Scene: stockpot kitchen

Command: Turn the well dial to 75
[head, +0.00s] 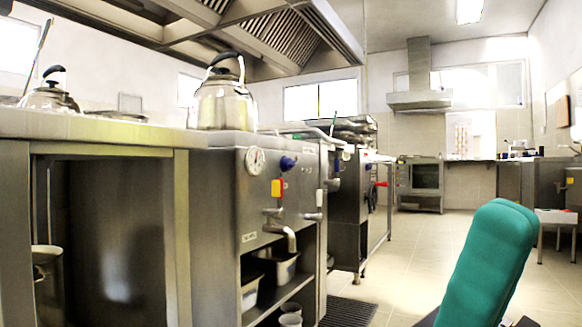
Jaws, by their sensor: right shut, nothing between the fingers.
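A round white dial (255,160) with dark markings is on the upper front panel of the steel unit at the left middle. Its marks are too small to read. A blue knob (288,162) sits just right of it. My left gripper is not in view.
A steel kettle (222,104) stands on top of the unit, another kettle (49,97) farther left.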

